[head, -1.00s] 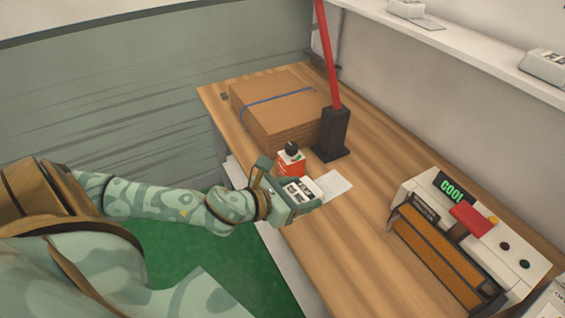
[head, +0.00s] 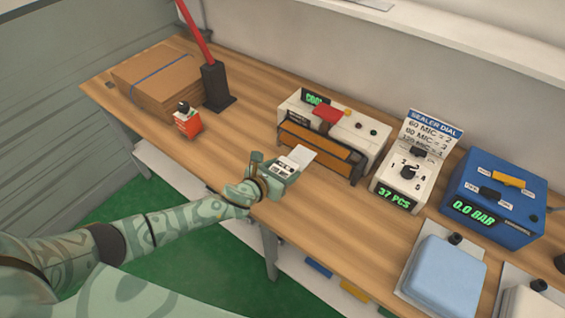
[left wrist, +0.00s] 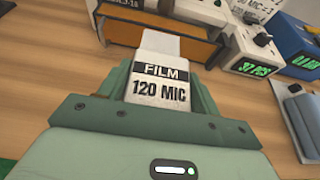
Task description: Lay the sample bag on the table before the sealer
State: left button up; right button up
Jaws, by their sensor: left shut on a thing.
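The sample bag (head: 301,156) is a flat white piece with a dark label. In the left wrist view the bag (left wrist: 160,88) reads "FILM 120 MIC". My left gripper (head: 283,172) is shut on it, above the front part of the wooden table (head: 215,150). The sealer (head: 325,135) is a cream machine with an orange-brown front, a red lever and a green "COOL" display. It stands just behind the bag, and its front also shows at the top of the left wrist view (left wrist: 160,38). My right gripper is not in view.
A sealer dial box (head: 405,175) reading "37 PCS" and a blue box (head: 492,195) reading "0.0 BAR" stand to the right. A light-blue pad (head: 445,270) is at lower right. Cardboard (head: 158,82), a red-and-white box (head: 187,122) and a red-armed post (head: 215,85) stand left.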

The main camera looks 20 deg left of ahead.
pick_arm(q)
jog(key=shift+r, duration=0.15)
notch_tip(320, 180, down, 8)
jog(key=b, duration=0.6)
jog(key=shift+r, duration=0.15)
jog(key=shift+f+b, duration=0.75)
jog(key=shift+b, duration=0.05)
jog(key=shift+f, duration=0.15)
jog(key=shift+f+b, duration=0.35)
jog(key=shift+b, duration=0.1)
jog(key=shift+f, duration=0.2)
jog(key=o, duration=1.1)
